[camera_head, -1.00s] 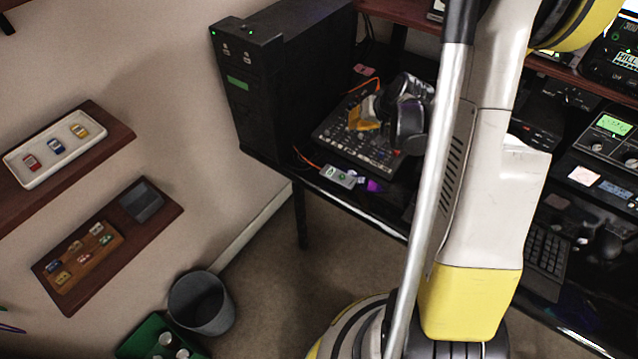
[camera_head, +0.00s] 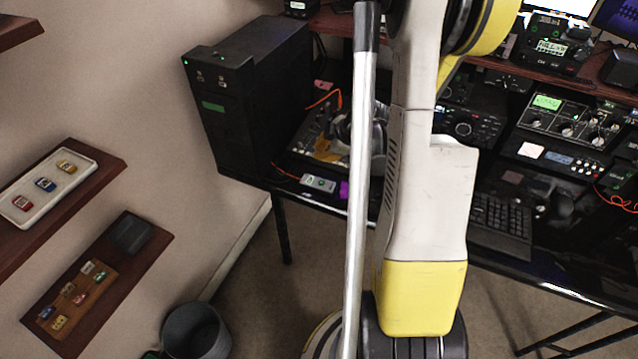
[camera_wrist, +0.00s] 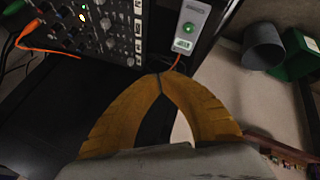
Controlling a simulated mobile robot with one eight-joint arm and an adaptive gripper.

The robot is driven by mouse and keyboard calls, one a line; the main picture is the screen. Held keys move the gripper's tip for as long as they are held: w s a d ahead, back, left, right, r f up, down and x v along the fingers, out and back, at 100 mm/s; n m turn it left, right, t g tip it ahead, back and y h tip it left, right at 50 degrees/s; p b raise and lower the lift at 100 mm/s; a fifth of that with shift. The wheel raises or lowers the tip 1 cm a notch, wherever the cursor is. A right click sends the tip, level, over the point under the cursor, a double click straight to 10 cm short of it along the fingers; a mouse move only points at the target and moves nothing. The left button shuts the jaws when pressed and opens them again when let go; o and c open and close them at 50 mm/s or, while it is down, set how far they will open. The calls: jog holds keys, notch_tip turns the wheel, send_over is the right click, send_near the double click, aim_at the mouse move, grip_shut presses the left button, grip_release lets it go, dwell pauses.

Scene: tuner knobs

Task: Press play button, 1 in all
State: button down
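A small pale grey box with a round green button (camera_wrist: 189,29) and a green label lies beside the mixer in the wrist view; it also shows at the desk's front edge in the head view (camera_head: 318,183). I cannot read whether it is marked play. My gripper (camera_wrist: 161,78) has orange fingers whose tips meet, with nothing between them. In the wrist view the tips lie below and left of the box, apart from it in the picture. In the head view my gripper (camera_head: 325,150) is just above the box in the picture, partly hidden by my arm.
A mixer with many knobs (camera_wrist: 95,25) is next to the box, with orange cables. A black computer tower (camera_head: 250,110) stands left of it. A keyboard (camera_head: 501,226) and radio gear are right. A bin (camera_head: 195,330) stands on the floor.

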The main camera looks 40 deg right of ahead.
aim_at(315, 178)
notch_tip(315, 178, down, 9)
jog(key=b, duration=0.6)
jog(key=shift+r+b, duration=0.1)
jog(key=shift+b, duration=0.2)
dwell(1.2)
jog(key=shift+f+b, duration=0.4)
jog(key=shift+b, duration=0.1)
jog(key=shift+f+b, duration=0.3)
jog(key=shift+b, duration=0.05)
dwell(0.3)
jog(key=shift+r, duration=0.1)
jog(key=shift+r+p, duration=0.45)
jog(key=shift+r, duration=0.2)
jog(key=shift+r+p, duration=1.75)
jog(key=shift+r, duration=0.75)
